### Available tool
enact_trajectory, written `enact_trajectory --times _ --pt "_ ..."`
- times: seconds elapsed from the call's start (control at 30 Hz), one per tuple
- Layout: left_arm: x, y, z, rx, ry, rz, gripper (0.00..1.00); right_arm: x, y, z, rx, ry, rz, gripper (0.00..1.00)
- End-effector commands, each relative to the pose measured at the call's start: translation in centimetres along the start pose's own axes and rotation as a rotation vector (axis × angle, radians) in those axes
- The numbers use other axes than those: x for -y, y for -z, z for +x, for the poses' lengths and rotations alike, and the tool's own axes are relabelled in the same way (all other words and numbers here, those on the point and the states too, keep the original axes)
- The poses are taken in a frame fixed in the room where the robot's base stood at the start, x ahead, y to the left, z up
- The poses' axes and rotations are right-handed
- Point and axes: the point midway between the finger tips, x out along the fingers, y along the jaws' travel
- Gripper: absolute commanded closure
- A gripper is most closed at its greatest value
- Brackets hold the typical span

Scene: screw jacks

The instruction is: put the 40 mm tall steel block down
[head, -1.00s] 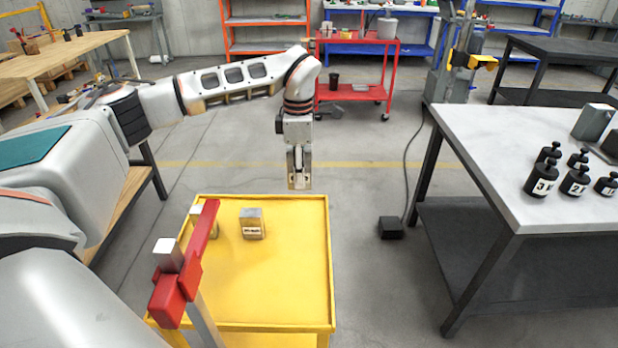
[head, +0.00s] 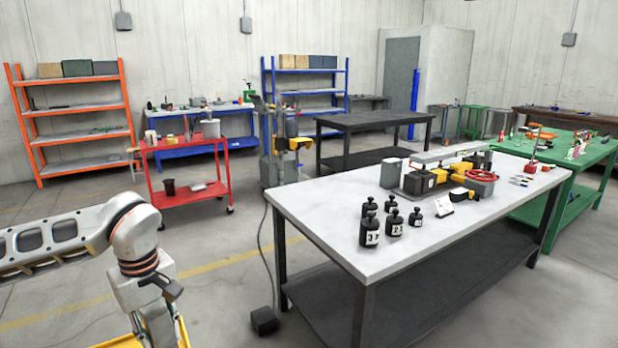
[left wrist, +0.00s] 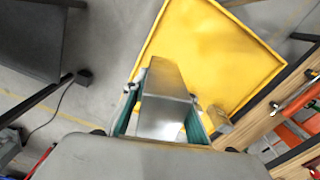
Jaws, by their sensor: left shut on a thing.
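My left gripper (left wrist: 167,98) is shut on a grey steel block (left wrist: 165,82), which sits between its two fingers in the left wrist view. The block is over or near the yellow cart top (left wrist: 205,45), and I cannot tell the gap below it. In the head view my left gripper (head: 162,328) is low at the left edge, with its tips cut off by the frame. A small pale block (left wrist: 218,120) shows just right of the fingers in the left wrist view. My right gripper is not in view.
The white-topped table (head: 310,215) stands right of the arm. A red cart (head: 190,195) stands behind. A black box and cable (head: 264,320) lie on the floor.

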Motion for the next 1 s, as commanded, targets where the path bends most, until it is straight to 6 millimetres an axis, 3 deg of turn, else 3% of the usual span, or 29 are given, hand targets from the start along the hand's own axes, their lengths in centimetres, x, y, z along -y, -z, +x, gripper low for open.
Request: enact_trajectory --times 0.2,0.4,0.6,1.0 --pt "0.7 -4.0 0.2 0.002 -0.005 0.444 1.00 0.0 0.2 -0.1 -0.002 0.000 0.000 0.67" --pt "1.3 -6.3 0.4 0.005 -0.006 0.719 1.00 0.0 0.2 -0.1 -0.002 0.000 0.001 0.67" --pt "1.6 -7.2 0.4 0.004 -0.007 0.832 1.00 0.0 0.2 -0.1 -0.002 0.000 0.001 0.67" --pt "1.5 -7.2 0.4 0.003 -0.007 0.840 1.00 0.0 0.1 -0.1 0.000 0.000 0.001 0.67"
